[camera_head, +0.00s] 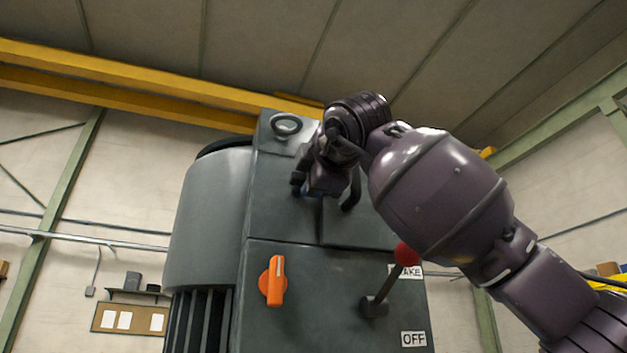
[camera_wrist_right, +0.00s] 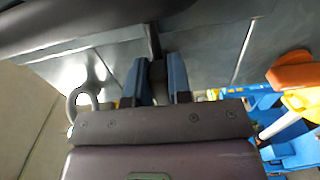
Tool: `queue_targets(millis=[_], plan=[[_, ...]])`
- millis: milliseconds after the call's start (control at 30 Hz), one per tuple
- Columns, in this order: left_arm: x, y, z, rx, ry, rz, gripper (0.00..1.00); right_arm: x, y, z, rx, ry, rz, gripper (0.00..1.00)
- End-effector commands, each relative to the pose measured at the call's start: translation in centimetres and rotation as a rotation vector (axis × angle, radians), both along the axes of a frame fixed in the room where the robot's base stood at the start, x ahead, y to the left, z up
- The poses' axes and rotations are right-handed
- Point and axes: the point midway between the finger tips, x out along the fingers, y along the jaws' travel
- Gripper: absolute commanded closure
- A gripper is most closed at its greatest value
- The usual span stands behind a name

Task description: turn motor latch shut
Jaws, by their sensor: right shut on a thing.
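My right gripper (camera_head: 322,186) is at the upper front of the grey motor housing (camera_head: 290,300), by the seam between its two upper panels. In the right wrist view its two blue-grey fingers (camera_wrist_right: 161,78) are shut on a narrow dark grey piece (camera_wrist_right: 158,80), which looks like the motor latch. Most of this latch is hidden behind the gripper and wrist in the head view, so I cannot tell its angle. My left gripper is not in view.
A metal ring (camera_head: 286,124) is at the housing's top left; an orange knob (camera_head: 273,281) is below. A red-ball lever (camera_head: 406,254) stands out near BRAKE and OFF labels, close below my right arm. A yellow beam (camera_head: 130,90) crosses behind. Room left of the housing is free.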

Motion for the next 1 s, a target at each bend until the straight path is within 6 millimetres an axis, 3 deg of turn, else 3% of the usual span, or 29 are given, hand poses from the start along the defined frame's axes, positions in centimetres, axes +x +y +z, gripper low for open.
queue_targets(millis=[233, 267, 400, 767, 1000], plan=[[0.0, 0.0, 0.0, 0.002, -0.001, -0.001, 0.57, 0.0, 0.0, -0.1, 0.003, 0.002, 0.0, 1.0], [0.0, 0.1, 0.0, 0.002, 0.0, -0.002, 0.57, 0.0, 0.0, -0.1, 0.002, 0.003, 0.0, 0.78], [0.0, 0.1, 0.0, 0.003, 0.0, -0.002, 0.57, 0.0, 0.0, -0.1, 0.002, 0.002, 0.0, 0.56], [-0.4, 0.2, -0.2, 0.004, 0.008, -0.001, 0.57, -0.3, -0.1, 0.0, 0.001, 0.0, 0.0, 0.55], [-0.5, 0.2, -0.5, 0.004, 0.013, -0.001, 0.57, -3.5, -1.2, 0.0, 0.001, -0.002, 0.0, 0.55]])
